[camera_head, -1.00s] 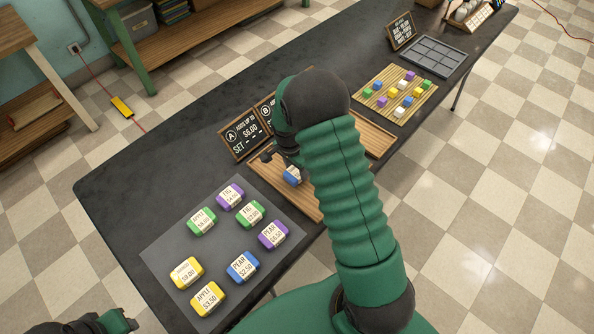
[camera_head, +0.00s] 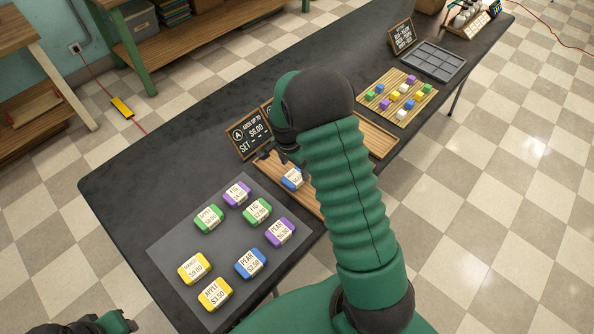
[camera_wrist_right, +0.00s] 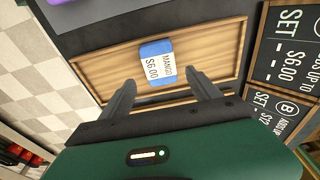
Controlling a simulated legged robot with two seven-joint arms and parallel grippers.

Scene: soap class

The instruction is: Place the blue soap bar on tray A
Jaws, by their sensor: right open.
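A blue soap bar (camera_head: 292,178) with a white label lies on the wooden tray A (camera_head: 263,165). The right wrist view shows the bar (camera_wrist_right: 156,49) with a "MANGO $6.00" label, flat on the tray (camera_wrist_right: 107,70) near its middle. My right gripper (camera_wrist_right: 162,82) is open and empty, its fingers apart and clear of the bar. In the head view my right arm hides most of this gripper and part of the trays. My left gripper (camera_head: 118,322) shows only in part at the bottom left corner; its jaws are unclear.
A grey mat (camera_head: 237,225) holds several priced soaps, including another blue one labelled PEAR (camera_head: 251,264). Sign A (camera_head: 249,134) stands behind tray A, with sign B partly hidden beside it. A slatted board (camera_head: 398,98) with small cubes and a grey compartment tray (camera_head: 433,61) lie farther right.

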